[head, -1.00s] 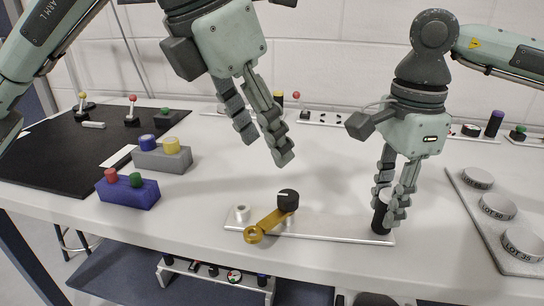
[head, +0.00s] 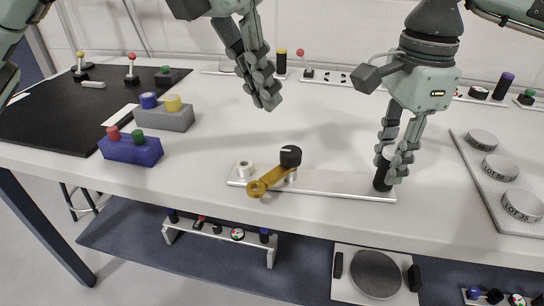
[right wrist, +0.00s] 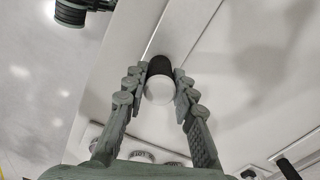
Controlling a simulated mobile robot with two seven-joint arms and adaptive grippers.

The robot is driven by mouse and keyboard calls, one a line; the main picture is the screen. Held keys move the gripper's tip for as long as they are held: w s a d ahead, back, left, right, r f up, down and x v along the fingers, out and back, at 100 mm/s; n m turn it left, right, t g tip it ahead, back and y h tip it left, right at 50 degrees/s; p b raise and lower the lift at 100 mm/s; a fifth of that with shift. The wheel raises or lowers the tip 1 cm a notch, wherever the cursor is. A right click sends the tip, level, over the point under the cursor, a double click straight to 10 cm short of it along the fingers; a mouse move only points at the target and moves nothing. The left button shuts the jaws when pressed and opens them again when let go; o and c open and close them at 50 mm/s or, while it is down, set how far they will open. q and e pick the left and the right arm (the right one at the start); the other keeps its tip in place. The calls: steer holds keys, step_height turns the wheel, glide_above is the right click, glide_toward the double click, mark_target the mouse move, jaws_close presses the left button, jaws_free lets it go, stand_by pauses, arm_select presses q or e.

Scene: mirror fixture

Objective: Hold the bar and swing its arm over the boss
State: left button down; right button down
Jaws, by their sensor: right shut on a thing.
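The bar (head: 330,184) is a flat silver strip near the bench's front edge. Its brass arm (head: 270,181) pivots under a black knob (head: 290,156), and the arm's ringed end points left and toward the front. The pale round boss (head: 244,169) stands at the bar's left end, apart from the arm's ring. My right gripper (head: 391,165) is shut on the black post with a pale top (head: 382,172) at the bar's right end. The right wrist view shows this post (right wrist: 160,75) between the fingertips. My left gripper (head: 264,100) hangs empty above the bench, its fingers close together and partly overlapping.
A purple block (head: 131,151) and a grey block (head: 165,118) with coloured knobs stand left. A grey plate with round labelled pieces (head: 499,167) lies right. Several levers and posts line the back. The bench between the left gripper and the bar is clear.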

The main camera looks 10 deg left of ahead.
mark_target(265, 184)
arm_select(q)
steer(key=s+f+n+g, duration=0.1)
steer(key=n, duration=0.5)
steer(key=s+d+f+n+g, duration=0.1)
steer(key=n+g, duration=0.1)
steer(key=n, duration=0.4)
steer(key=s+n+g, duration=0.1)
steer(key=n+g, duration=0.1)
steer(key=n, duration=0.4)
steer(key=shift+s+d+f, duration=0.2)
steer(key=shift+s+f, duration=0.15)
steer(key=shift+f, duration=0.05)
steer(key=shift+w+a+f, duration=0.1)
steer(key=shift+a+f, duration=0.05)
steer(key=shift+f, duration=2.2)
steer(key=shift+w+a+f, duration=0.1)
steer(key=shift+a+f, duration=0.05)
steer(key=shift+f, duration=2.2)
